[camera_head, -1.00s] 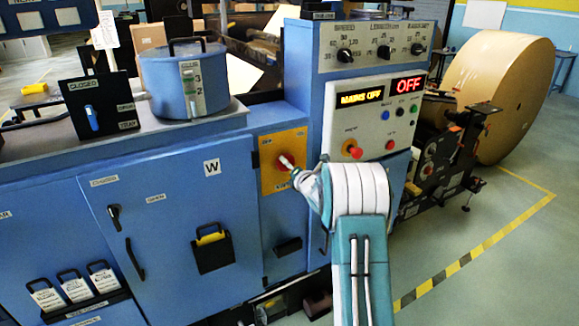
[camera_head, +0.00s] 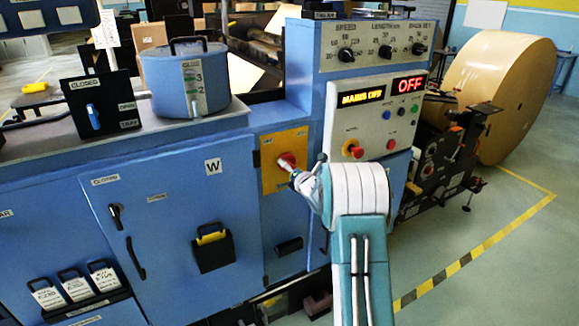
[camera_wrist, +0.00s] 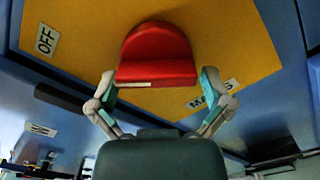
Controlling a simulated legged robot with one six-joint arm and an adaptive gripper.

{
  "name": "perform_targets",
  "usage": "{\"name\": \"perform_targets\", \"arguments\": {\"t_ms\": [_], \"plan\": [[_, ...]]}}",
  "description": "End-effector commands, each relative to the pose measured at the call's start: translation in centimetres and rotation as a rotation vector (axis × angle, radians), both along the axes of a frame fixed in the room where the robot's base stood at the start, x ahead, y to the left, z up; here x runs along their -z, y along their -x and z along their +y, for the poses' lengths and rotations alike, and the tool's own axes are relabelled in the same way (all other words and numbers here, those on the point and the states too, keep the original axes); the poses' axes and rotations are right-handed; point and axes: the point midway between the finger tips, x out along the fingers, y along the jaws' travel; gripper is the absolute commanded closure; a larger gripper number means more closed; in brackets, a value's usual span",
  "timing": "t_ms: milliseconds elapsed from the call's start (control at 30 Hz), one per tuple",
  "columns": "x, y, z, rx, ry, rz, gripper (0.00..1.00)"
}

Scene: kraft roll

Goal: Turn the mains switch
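The mains switch is a red knob (camera_wrist: 158,55) on a yellow plate (camera_wrist: 245,55). In the wrist view its straight grip faces me, with a white mark near its left end. My gripper (camera_wrist: 157,80) is open, with one finger on each side of the knob. The fingertips are close to its sides; firm contact does not show. In the head view the knob (camera_head: 286,160) is partly behind my gripper (camera_head: 294,168). The panel display (camera_head: 361,97) reads MAINS OFF.
A red button (camera_head: 357,152) on the panel stands right of my gripper. A blue cabinet door (camera_head: 175,215) with handles is to the left. An OFF label (camera_wrist: 46,39) and a partly covered MAINS label (camera_wrist: 212,95) lie on the plate.

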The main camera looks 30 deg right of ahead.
Motion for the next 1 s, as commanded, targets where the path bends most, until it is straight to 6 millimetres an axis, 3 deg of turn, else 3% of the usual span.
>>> {"name": "perform_targets", "arguments": {"t_ms": [267, 700, 1000], "plan": [[-0.2, 1.0, -0.2, 0.004, -0.001, -0.001, 0.0], [-0.1, 9.2, 0.0, 0.003, -0.001, 0.0, 0.0], [0.1, 11.9, 0.0, 0.001, 0.0, 0.002, 0.0]]}}
